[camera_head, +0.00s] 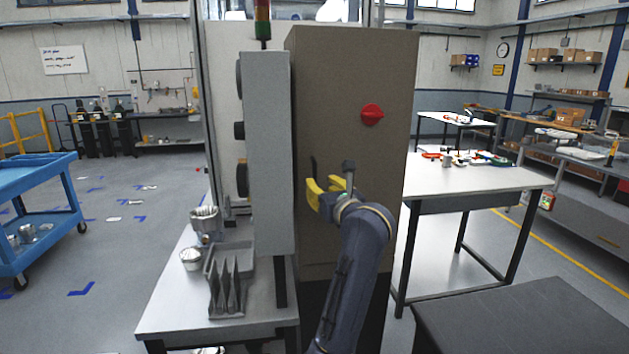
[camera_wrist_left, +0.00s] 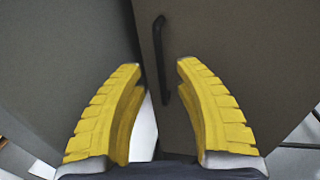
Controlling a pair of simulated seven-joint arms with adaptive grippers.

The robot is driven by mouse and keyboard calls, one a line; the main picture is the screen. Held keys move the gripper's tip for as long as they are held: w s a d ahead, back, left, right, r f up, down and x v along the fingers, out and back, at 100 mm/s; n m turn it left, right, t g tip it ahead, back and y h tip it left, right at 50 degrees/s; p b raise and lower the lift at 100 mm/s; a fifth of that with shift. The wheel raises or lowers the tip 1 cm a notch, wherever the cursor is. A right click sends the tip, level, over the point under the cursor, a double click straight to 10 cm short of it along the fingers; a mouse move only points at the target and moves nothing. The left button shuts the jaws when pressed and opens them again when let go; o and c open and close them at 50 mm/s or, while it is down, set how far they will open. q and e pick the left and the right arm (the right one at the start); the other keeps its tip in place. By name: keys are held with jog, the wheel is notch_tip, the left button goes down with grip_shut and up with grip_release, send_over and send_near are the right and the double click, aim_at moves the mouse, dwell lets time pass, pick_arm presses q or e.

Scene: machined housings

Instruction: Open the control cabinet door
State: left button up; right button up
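The control cabinet (camera_head: 345,75) is a tall brown-grey box in the middle of the head view, with a red rotary knob on its door (camera_head: 335,125). The door looks shut in the head view. Its dark vertical bar handle (camera_head: 314,167) is near the door's left edge; it also shows in the left wrist view (camera_wrist_left: 160,60). My left gripper (camera_head: 325,191), with yellow fingers, is in front of the door, just below the handle. In the left wrist view the fingers (camera_wrist_left: 158,65) are spread apart and empty, with the handle ahead, between and beyond the tips. My right gripper is out of view.
A grey upright panel (camera_head: 266,150) stands close along the cabinet's left side. Left of it, a white table (camera_head: 180,300) holds metal cups (camera_head: 205,222) and a grey slotted rack (camera_head: 228,285). A white worktable (camera_head: 470,182) stands to the right; a dark surface (camera_head: 530,315) is at lower right.

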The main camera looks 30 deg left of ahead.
aim_at(315, 180)
pick_arm(q)
jog(key=shift+x, duration=2.8)
grip_shut()
